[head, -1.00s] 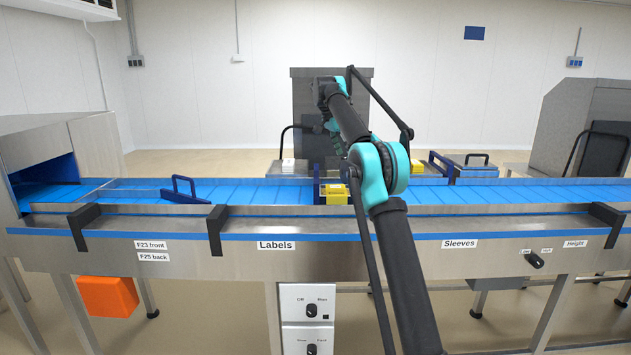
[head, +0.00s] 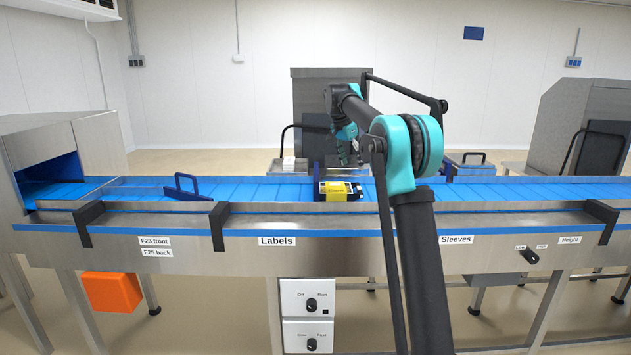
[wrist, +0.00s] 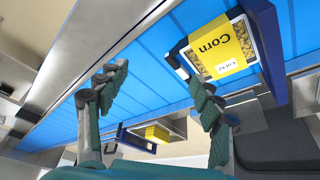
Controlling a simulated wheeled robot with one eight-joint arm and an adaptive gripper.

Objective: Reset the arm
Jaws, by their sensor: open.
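My gripper (wrist: 158,98) is open in the wrist view, with its two padded fingers spread apart and nothing between them. In the head view my gripper (head: 347,150) is above the far side of the conveyor, partly hidden by my arm. A tray with a yellow sleeve reading "Corn" (wrist: 217,50) lies on the blue belt against a dark blue guide. The same tray shows in the head view (head: 337,191), below and apart from the gripper.
The blue conveyor (head: 250,191) runs across the view, with a blue handled guide (head: 186,188) on its left part. A sealer tunnel (head: 60,150) stands at the left and a grey machine (head: 575,130) at the right. An orange box (head: 110,292) hangs below.

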